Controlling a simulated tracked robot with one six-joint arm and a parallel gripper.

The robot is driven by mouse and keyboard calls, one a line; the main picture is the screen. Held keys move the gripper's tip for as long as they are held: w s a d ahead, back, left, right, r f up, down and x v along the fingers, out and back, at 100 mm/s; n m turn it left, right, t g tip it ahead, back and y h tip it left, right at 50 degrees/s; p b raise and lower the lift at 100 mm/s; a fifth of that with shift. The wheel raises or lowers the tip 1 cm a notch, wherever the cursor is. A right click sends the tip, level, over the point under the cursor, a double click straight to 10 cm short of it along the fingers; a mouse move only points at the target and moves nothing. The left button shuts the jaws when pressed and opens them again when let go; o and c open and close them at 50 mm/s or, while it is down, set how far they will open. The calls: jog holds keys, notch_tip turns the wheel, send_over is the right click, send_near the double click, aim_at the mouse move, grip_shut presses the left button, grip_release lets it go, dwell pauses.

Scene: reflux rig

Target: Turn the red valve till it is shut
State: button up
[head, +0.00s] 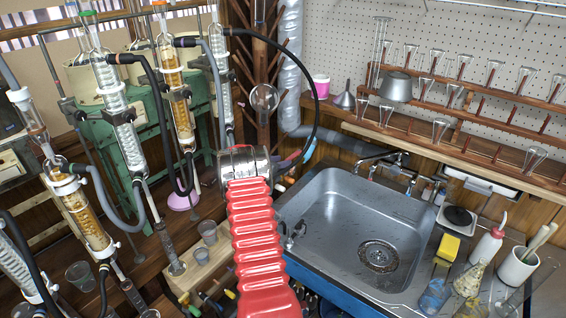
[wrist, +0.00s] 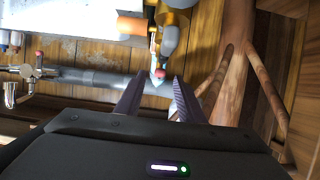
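My gripper (wrist: 158,82) shows in the wrist view with its two dark fingers apart and nothing held between them. A small red part (wrist: 160,74), which looks like the red valve, appears between the fingertips, below a grey and orange fitting (wrist: 170,38). I cannot tell its depth or whether the fingers touch it. In the head view my arm's silver wrist hides most of the gripper. A small red piece (head: 293,156) shows just right of the wrist, partly covered; its handle angle is not clear.
A steel sink (head: 345,215) with a tap (head: 385,160) lies to the right. Glass condensers (head: 175,90) with black hoses stand to the left. In the wrist view a grey pipe (wrist: 95,82) runs across and wooden branches (wrist: 240,60) rise at the right.

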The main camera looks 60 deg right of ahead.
jog(key=shift+x, duration=1.05)
jog(key=shift+c, duration=0.4)
grip_shut()
jog(key=shift+a, duration=0.2)
jog(key=shift+w+d, duration=0.1)
